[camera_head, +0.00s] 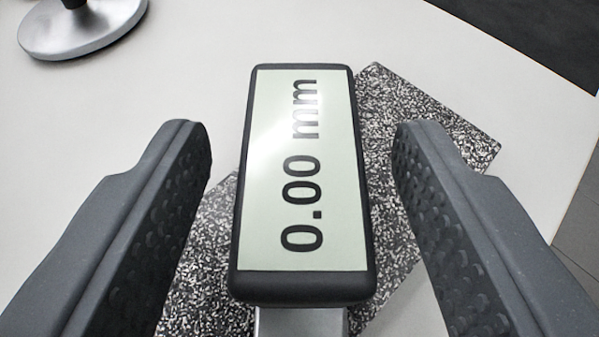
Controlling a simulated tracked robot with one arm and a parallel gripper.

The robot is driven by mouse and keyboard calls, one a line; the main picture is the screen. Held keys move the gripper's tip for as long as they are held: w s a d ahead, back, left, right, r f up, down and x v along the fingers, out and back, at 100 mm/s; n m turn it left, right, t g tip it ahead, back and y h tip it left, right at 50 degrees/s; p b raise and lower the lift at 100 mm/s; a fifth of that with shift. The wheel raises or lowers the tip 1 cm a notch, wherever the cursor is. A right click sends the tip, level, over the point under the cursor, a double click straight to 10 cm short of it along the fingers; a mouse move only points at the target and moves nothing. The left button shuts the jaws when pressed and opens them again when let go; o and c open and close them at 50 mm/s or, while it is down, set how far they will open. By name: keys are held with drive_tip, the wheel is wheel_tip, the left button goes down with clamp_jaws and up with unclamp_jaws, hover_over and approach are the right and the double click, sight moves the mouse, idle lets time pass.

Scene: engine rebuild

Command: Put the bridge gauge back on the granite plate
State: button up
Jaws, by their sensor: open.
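The bridge gauge (304,185) shows as a black-framed display reading "0.00 mm", turned sideways, with part of a silver metal body (300,322) below it at the bottom edge. It stands over the speckled granite plate (425,115), which lies at a slant on the white surface. The display hides the middle of the plate, and I cannot see whether the gauge's feet touch it. My gripper (300,165) is open, with one finger on each side of the display and a clear gap on both sides.
A round metal base (80,25) stands at the top left on the white table (200,60). The table to the left of the plate is clear.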

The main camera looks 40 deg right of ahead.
drive_tip(key=p+v, duration=0.1)
drive_tip(key=v, duration=0.7)
drive_tip(key=shift+s+a+r, duration=0.15)
drive_tip(key=shift+s+a, duration=0.1)
drive_tip(key=shift+a, duration=0.05)
drive_tip(key=w+a+r+n+t+y, duration=0.1)
drive_tip(key=w+a+r+t+y, duration=0.15)
drive_tip(key=a+r, duration=0.4)
drive_tip(key=w+a+r+n+t+y, duration=0.1)
drive_tip(key=w+a+r+y, duration=0.2)
drive_tip(key=r, duration=0.7)
drive_tip(key=s+a+r+n+t+y, duration=0.1)
drive_tip(key=s+a+r+n+y, duration=0.15)
drive_tip(key=r, duration=0.55)
drive_tip(key=s+a+r+n+t+y, duration=0.1)
drive_tip(key=a+r, duration=0.3)
drive_tip(key=r, duration=0.4)
drive_tip(key=s+d+r+n, duration=0.1)
drive_tip(key=s+d+r, duration=0.1)
drive_tip(key=s+r, duration=0.6)
drive_tip(key=s+d+r+n, duration=0.1)
drive_tip(key=s+r+n, duration=0.1)
drive_tip(key=s+r, duration=0.6)
wheel_tip(320, 180, up, 2)
drive_tip(key=shift+s+d+r, duration=0.1)
drive_tip(key=shift+s+d, duration=0.2)
drive_tip(key=shift+d, duration=0.1)
